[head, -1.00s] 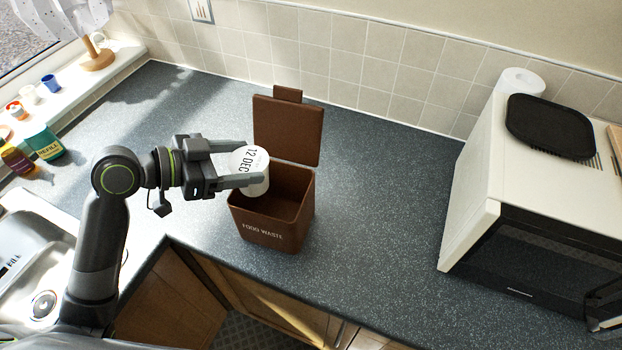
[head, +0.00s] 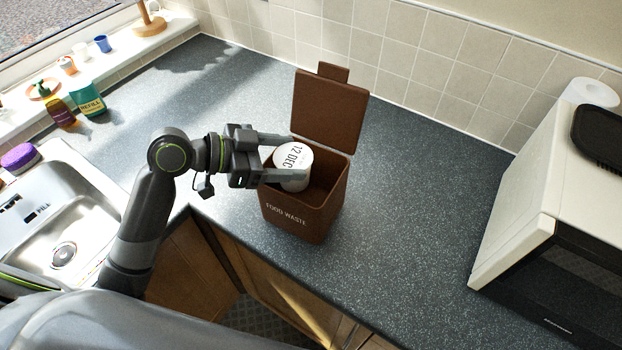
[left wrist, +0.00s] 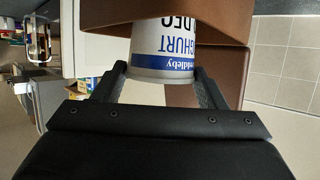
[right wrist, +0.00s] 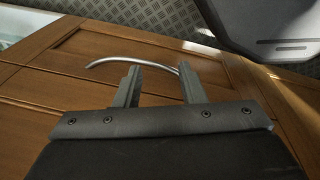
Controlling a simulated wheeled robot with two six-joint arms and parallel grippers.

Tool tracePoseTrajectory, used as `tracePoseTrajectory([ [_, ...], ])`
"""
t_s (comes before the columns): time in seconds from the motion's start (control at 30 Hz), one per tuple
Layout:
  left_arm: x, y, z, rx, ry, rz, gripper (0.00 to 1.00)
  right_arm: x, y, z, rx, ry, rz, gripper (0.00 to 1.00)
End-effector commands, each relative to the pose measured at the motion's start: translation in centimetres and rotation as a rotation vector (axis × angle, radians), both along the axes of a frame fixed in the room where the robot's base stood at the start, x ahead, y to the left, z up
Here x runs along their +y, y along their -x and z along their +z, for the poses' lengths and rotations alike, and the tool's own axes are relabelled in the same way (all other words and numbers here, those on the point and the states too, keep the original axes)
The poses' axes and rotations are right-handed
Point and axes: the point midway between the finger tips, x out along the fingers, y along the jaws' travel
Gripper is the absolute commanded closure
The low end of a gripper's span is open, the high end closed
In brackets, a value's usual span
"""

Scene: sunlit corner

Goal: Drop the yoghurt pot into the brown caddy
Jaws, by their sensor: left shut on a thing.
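The yoghurt pot (head: 294,166) is white with "12 DEC" on its top. My left gripper (head: 287,163) is shut on it and holds it over the opening of the brown caddy (head: 300,218). The caddy stands on the worktop, marked "FOOD WASTE", with its lid (head: 328,112) standing open at the back. In the left wrist view the pot (left wrist: 163,50) sits between the two fingers, its blue band and lettering upside down, with brown caddy wall (left wrist: 215,20) around it. My right gripper (right wrist: 152,88) is open and empty in front of a wooden cupboard door, in the right wrist view only.
A white microwave (head: 520,225) with a black item on top stands at the right. A sink (head: 65,215) is at the left, with a green refill pack (head: 87,99) and a dark bottle (head: 60,112) near the sill. The worktop right of the caddy is clear.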

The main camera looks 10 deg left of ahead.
Motion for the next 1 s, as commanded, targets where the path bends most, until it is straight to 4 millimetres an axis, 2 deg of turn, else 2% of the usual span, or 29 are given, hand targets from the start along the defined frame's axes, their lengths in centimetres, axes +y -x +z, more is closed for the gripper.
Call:
tracePoseTrajectory([
  [0.1, 0.0, 0.0, 0.1, -0.001, 0.001, 0.0, 0.61, 0.0, 0.0, 0.1, 0.0, 0.0, 0.0, 0.64],
  [0.13, 0.0, 0.0, 0.1, -0.001, 0.001, 0.0, 0.32, 0.0, 0.0, 0.1, 0.0, 0.0, 0.0, 0.64],
  [0.3, 0.0, 0.0, 0.1, -0.001, 0.001, 0.0, 0.1, 0.2, 0.1, 0.1, 0.001, -0.002, -0.001, 0.64],
  [0.67, 0.2, 0.1, 0.1, -0.001, -0.002, 0.001, 0.09, 1.3, 0.3, -0.1, 0.003, -0.017, -0.006, 0.64],
  [1.0, 2.4, 1.4, 1.0, -0.001, -0.006, -0.001, 0.09, 0.9, 0.3, -0.7, 0.004, -0.011, -0.004, 0.64],
])
